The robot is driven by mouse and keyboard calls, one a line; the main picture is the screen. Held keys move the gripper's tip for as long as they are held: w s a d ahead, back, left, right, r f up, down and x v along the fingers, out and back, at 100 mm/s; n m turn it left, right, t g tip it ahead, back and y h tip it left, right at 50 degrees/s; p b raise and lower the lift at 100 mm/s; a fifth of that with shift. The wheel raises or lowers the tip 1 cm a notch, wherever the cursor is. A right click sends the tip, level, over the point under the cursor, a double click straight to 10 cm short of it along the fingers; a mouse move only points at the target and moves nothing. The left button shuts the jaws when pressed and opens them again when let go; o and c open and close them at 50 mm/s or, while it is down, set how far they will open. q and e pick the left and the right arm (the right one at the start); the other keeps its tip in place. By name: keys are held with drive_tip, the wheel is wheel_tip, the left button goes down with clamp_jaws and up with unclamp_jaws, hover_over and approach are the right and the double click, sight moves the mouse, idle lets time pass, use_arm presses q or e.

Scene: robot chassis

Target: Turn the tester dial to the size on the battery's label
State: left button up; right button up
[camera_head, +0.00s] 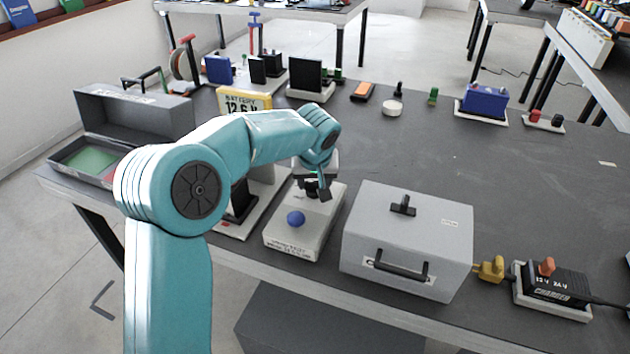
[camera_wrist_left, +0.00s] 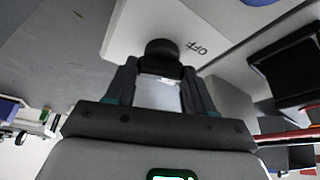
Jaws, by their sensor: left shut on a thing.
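The tester looks to be the pale box (camera_head: 282,240) with a blue round button (camera_head: 295,218) and small print on its front that I cannot read. My left gripper (camera_head: 319,187) is over the far part of this box. In the left wrist view the left gripper (camera_wrist_left: 160,85) is shut on a black round knob (camera_wrist_left: 162,50), on a white panel (camera_wrist_left: 140,22) marked OFF. The fingers hide most of the knob, and its pointer cannot be made out. A yellow sign (camera_head: 240,100) reads BATTERY 12.6 V. The battery's size label cannot be made out. My right gripper is not in view.
A grey lidded case (camera_head: 408,240) stands close to the right of the pale box. A charger (camera_head: 555,285) and yellow plug (camera_head: 491,268) lie farther right. An open grey box (camera_head: 130,112) is at left. The right middle of the table is clear.

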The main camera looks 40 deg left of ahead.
use_arm(q)
drive_tip(key=m, duration=0.1)
drive_tip(key=m+p, duration=0.1)
drive_tip(key=shift+a+r+m+t+h, duration=0.1)
drive_tip(key=shift+r+m+t+h, duration=0.1)
drive_tip(key=shift+m+t+h, duration=0.15)
drive_tip(key=m+h+p, duration=0.1)
drive_tip(key=m+p, duration=0.1)
drive_tip(key=m, duration=0.1)
drive_tip(key=shift+a+m+h, duration=0.1)
drive_tip(key=shift+m+h, duration=0.15)
drive_tip(key=shift+m, duration=0.1)
drive_tip(key=m+h+p, duration=0.1)
drive_tip(key=m, duration=0.1)
drive_tip(key=shift+m+p, duration=0.4)
drive_tip(key=m+h, duration=0.1)
drive_tip(key=m, duration=0.1)
drive_tip(key=shift+a+f+m+p, duration=0.1)
drive_tip(key=shift+a+m+p, duration=0.05)
drive_tip(key=shift+m+p, duration=0.15)
drive_tip(key=m+g+h, duration=0.1)
drive_tip(key=m, duration=0.2)
drive_tip(key=shift+w+m, duration=0.1)
drive_tip(key=shift+m, duration=0.2)
drive_tip(key=shift+m+g+h+p, duration=0.45)
drive_tip(key=shift+m+h+p, duration=0.3)
drive_tip(key=shift+m, duration=1.25)
drive_tip(key=o, duration=1)
